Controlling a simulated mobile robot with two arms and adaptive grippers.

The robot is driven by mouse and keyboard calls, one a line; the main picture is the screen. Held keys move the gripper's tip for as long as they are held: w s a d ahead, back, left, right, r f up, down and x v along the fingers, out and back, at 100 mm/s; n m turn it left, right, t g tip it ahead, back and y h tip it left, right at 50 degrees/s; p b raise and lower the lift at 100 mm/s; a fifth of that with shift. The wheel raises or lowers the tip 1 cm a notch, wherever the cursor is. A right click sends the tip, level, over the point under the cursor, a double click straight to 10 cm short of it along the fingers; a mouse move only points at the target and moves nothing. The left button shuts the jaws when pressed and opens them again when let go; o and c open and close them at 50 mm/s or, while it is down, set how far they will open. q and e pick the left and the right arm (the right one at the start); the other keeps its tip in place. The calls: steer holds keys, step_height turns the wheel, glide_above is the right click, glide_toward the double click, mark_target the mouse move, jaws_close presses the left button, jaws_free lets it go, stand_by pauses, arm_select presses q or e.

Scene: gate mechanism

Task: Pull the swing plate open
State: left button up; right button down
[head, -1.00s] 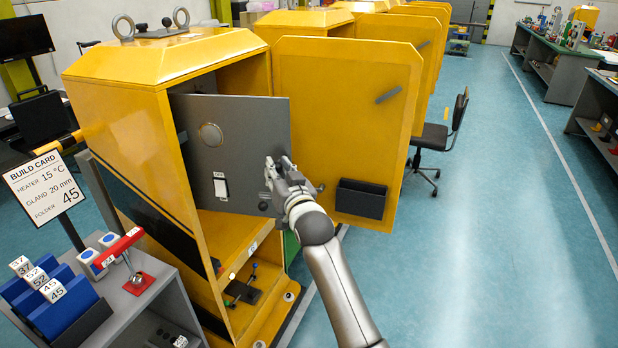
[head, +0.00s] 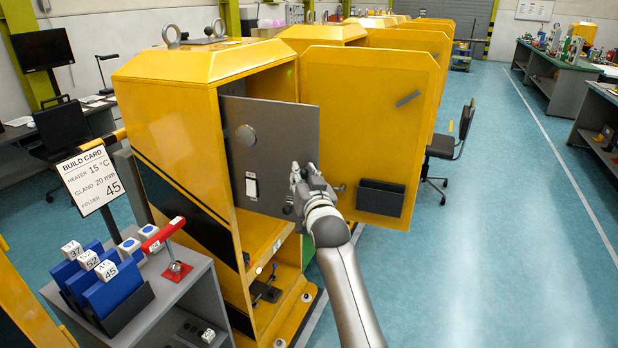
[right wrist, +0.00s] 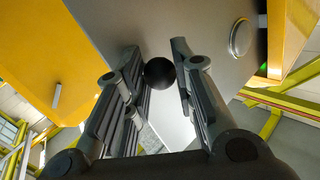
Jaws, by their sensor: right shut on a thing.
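The swing plate is a flat grey panel (head: 275,130) in the opening of the nearest yellow cabinet. It bears a round metal disc and a white switch. In the head view its right edge overlaps the left edge of the open yellow door. My right gripper (head: 302,185) is at the plate's lower right corner, with its arm coming up from below. In the right wrist view, the fingers of my right gripper (right wrist: 160,78) are on either side of a round black knob (right wrist: 159,72) on the plate and shut on it. My left gripper is out of view.
The open yellow cabinet door (head: 365,120), with a dark pocket, stands right of the plate, close to my right gripper. A grey cart (head: 150,305) with blue holders and a red-handled tool stands at the lower left.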

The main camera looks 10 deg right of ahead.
steer(key=c, duration=1.6)
jaws_free()
steer(key=shift+a+r, duration=0.35)
steer(key=shift+a, duration=0.1)
steer(key=shift+c, duration=0.2)
steer(key=o, duration=0.5)
steer(key=shift+w+a+f, duration=0.1)
steer(key=shift+w+a, duration=0.05)
steer(key=shift+a, duration=0.2)
steer(key=shift+c, duration=0.2)
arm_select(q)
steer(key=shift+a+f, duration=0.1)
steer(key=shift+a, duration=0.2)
arm_select(e)
steer(key=shift+f, duration=0.2)
steer(key=shift+d, duration=0.1)
